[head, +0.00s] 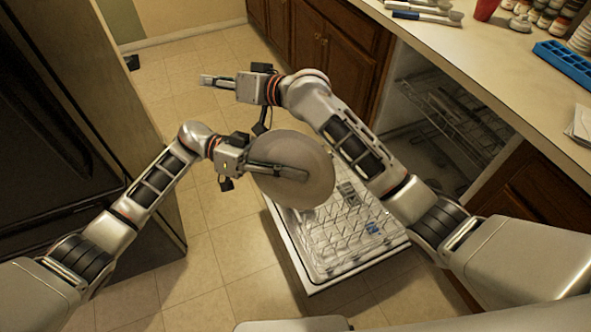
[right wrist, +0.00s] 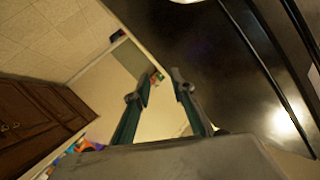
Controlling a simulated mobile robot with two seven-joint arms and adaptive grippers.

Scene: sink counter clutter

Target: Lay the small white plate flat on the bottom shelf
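The small plate (head: 315,157), pale and round, is in the middle of the head view, above the floor and the edge of the lowered dishwasher door. My left gripper (head: 300,174) is shut on the plate, with one finger across its face; the other finger is hidden behind it. My right gripper (head: 204,81) is empty, held out over the floor farther back. Its fingers show apart in the right wrist view (right wrist: 163,84). The dishwasher opening (head: 405,108) holds wire racks (head: 455,125). I cannot tell which part is the bottom shelf.
The lowered dishwasher door (head: 300,265) lies open below the plate, with clear wire-like structure on it. The counter (head: 480,60) carries utensils, a red cup (head: 486,9), jars and a blue tray (head: 566,66). A dark appliance (head: 50,130) stands at left. My right arm crosses before the opening.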

